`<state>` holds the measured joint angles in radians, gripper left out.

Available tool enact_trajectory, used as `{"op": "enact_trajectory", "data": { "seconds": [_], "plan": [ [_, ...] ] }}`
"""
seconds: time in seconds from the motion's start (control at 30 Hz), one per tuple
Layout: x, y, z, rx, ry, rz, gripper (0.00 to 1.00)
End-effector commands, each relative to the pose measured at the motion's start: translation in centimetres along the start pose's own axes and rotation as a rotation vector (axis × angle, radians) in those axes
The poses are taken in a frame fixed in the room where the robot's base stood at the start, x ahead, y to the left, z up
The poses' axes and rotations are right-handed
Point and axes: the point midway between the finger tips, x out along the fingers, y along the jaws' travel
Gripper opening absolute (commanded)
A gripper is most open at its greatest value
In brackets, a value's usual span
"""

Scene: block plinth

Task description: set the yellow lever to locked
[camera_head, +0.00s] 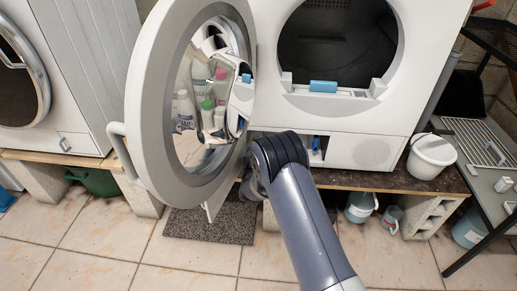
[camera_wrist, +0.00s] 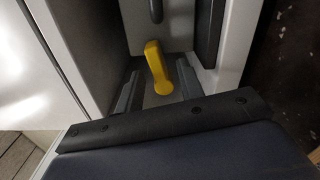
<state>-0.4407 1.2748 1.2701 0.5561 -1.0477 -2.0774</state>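The yellow lever (camera_wrist: 156,65) shows in the wrist view inside a narrow grey recess. It runs nearly straight up and down in the picture, with its rounded end toward me. My gripper (camera_wrist: 158,78) reaches into the recess, with one grey finger on each side of the lever. The fingers are apart and I see gaps between them and the lever. In the head view my arm reaches to the open compartment (camera_head: 316,157) low on the white machine's front. My arm hides the gripper and the lever there.
The machine's round door (camera_head: 145,60) stands open to the left, above my arm. A small flap (camera_head: 218,196) hangs open below it. A white bucket (camera_head: 431,155) stands on the plinth to the right. White and dark walls flank the recess closely.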

Motion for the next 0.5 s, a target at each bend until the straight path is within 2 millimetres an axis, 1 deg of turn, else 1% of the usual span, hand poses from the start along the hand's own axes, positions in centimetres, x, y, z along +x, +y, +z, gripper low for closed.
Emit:
{"op": "enact_trajectory", "data": {
  "seconds": [0.13, 0.5],
  "plan": [
    [-0.02, 0.0, 0.0, 0.0, 0.0, 0.0, 0.36],
    [-0.05, -0.01, -0.01, 0.0, 0.0, 0.0, 0.06]
  ]
}}
